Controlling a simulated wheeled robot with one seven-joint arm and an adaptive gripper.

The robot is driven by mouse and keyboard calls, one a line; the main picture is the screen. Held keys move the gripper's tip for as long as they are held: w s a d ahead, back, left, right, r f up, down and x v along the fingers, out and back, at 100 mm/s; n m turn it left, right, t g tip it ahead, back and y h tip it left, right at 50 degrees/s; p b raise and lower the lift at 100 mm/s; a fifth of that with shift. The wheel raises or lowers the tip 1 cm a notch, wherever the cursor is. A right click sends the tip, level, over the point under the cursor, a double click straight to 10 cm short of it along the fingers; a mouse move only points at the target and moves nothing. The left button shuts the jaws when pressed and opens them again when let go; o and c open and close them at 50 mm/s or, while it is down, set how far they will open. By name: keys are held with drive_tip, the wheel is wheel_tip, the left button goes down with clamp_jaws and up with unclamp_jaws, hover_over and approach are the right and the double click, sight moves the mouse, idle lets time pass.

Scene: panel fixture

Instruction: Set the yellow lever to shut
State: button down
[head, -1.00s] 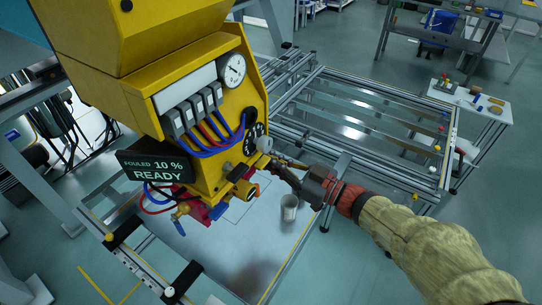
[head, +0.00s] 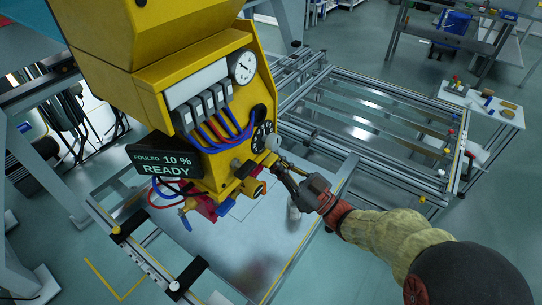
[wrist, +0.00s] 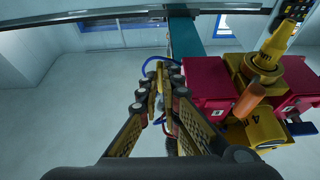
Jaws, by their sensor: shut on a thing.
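The yellow machine (head: 150,75) fills the upper left of the head view, with fittings along its lower edge. My gripper (head: 281,172) is at the right side of these fittings, just below a grey round knob (head: 273,142). In the wrist view, my gripper (wrist: 161,92) has its fingertips close together around a narrow yellow piece, which appears to be the yellow lever (wrist: 162,78). The fingers hide most of it, so its angle and any position marks cannot be read. A yellow fitting with a cone-shaped top (wrist: 275,42) stands to the right, apart from the fingers.
Red blocks (wrist: 205,85) and an orange handle (wrist: 250,98) are right of my fingers. A dark display (head: 165,163) reads "FOULED 10 % READY". An aluminium frame (head: 375,165) lies to the right.

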drive_tip(key=shift+f, duration=0.1)
drive_tip(key=c, duration=2.3)
unclamp_jaws()
drive_tip(key=v, duration=1.1)
drive_tip(key=shift+s+d+f, duration=0.1)
drive_tip(key=shift+s+d, duration=0.2)
drive_tip(key=shift+d, duration=0.05)
